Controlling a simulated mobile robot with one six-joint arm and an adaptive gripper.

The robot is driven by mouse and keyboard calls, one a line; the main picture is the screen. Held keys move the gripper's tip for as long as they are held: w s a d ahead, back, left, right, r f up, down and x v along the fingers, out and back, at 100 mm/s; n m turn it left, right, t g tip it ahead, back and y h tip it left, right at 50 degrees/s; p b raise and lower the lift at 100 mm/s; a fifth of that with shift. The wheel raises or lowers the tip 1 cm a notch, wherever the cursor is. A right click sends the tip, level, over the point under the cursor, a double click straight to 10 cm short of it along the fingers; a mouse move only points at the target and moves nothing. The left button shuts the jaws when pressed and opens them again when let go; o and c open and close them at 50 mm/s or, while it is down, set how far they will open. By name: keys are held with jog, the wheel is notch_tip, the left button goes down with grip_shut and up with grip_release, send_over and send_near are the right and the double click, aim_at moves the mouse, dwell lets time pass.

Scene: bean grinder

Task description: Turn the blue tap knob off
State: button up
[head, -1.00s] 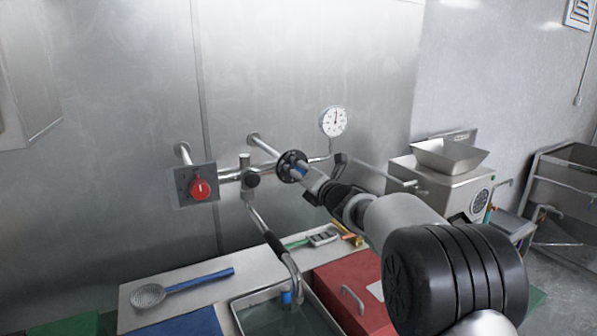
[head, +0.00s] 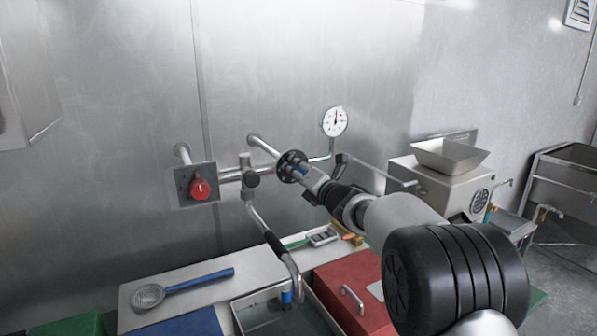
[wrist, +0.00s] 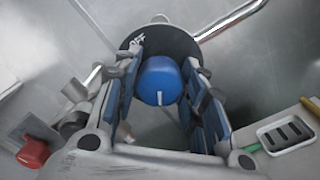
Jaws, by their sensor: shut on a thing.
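The blue tap knob (wrist: 158,82) sits between my gripper's two blue-padded fingers in the wrist view. A white line on its face points toward the bottom of that view. Behind it is a black round plate (wrist: 178,42) with white "OFF" lettering at its upper left; the rest of its markings are hidden. My gripper (wrist: 163,70) is shut on the knob. In the head view my gripper (head: 305,176) reaches from the right to the black plate (head: 291,166) on the wall pipe, and the knob is mostly hidden there.
A red knob (head: 200,188) on a grey plate is left of the pipe. A pressure gauge (head: 334,121) stands just above right. A spout (head: 272,240) hangs over a sink basin (head: 262,320). A blue-handled strainer (head: 150,296) lies on the counter. A metal hopper machine (head: 445,180) is at right.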

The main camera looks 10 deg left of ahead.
jog(key=m+p, duration=0.1)
jog(key=m, duration=0.3)
jog(key=m+p, duration=0.1)
jog(key=m, duration=0.3)
jog(key=m+p, duration=0.2)
jog(key=m, duration=0.2)
jog(key=shift+m, duration=0.3)
jog(key=m+p, duration=0.2)
jog(key=m, duration=0.1)
jog(key=shift+m, duration=0.3)
jog(key=m+p, duration=0.2)
jog(key=m, duration=0.1)
jog(key=shift+m, duration=0.3)
jog(key=m+p, duration=0.1)
jog(key=m, duration=0.2)
jog(key=shift+m+p, duration=0.3)
jog(key=shift+p, duration=0.1)
jog(key=m+p, duration=0.2)
jog(key=m, duration=0.4)
jog(key=shift+f+p, duration=0.1)
jog(key=shift+p, duration=0.2)
